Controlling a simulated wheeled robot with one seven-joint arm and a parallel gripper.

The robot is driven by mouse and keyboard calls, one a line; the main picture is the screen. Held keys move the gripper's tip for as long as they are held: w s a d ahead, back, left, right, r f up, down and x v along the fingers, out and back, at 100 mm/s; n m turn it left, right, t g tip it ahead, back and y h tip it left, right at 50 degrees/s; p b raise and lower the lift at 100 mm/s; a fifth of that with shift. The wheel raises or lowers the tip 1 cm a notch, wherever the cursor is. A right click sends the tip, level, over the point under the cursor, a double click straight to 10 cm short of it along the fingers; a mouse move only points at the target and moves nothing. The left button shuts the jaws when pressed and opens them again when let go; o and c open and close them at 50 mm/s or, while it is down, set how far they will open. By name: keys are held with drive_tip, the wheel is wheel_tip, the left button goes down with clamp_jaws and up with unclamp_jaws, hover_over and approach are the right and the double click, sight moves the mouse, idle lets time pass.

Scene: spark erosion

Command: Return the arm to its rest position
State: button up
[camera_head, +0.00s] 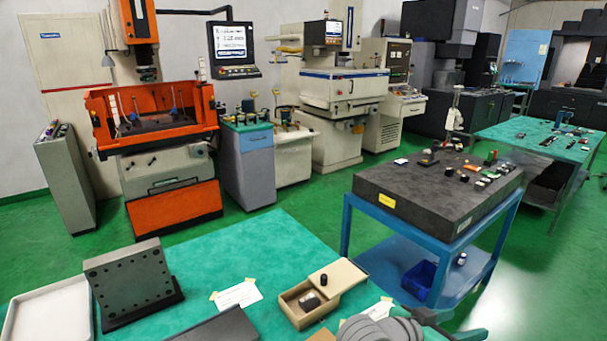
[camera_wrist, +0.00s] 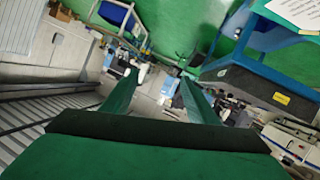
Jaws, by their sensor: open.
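My gripper (camera_wrist: 158,80) shows in the wrist view as two green fingers spread apart, with nothing held between them. The wrist view looks across the room at a strong tilt, with machines and the green floor beyond the fingers. In the head view, a grey part of my arm (camera_head: 380,330) shows at the bottom edge, low over the near right of the green table (camera_head: 240,240). The rest of the arm is cut off by the frame.
A wooden box (camera_head: 303,312) with a grey piece inside and its lid (camera_head: 338,277) stands close to my arm. A dark drilled angle plate (camera_head: 132,285) and white tray (camera_head: 45,312) are at left. A granite plate (camera_head: 430,185) on a blue stand is beyond, right.

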drive_tip(key=a+f+n+t+y, duration=0.35)
drive_tip(key=a+n+t, duration=0.45)
drive_tip(key=n+t, duration=0.4)
drive_tip(key=s+a+f+n+y, duration=0.4)
drive_tip(key=s+a+f+y, duration=0.2)
drive_tip(key=s+a+f, duration=0.5)
drive_tip(key=s+a+f+m+y, duration=0.2)
drive_tip(key=s+a, duration=0.4)
drive_tip(key=s, duration=0.5)
drive_tip(key=s+a+f+m+g+y, duration=0.1)
drive_tip(key=s+a+f+m+y, duration=0.1)
drive_tip(key=s+a, duration=0.5)
drive_tip(key=shift+s+a+f+m+g, duration=0.25)
drive_tip(key=shift+s+f+m, duration=0.7)
drive_tip(key=shift+s, duration=1.05)
drive_tip(key=shift+d+f, duration=0.1)
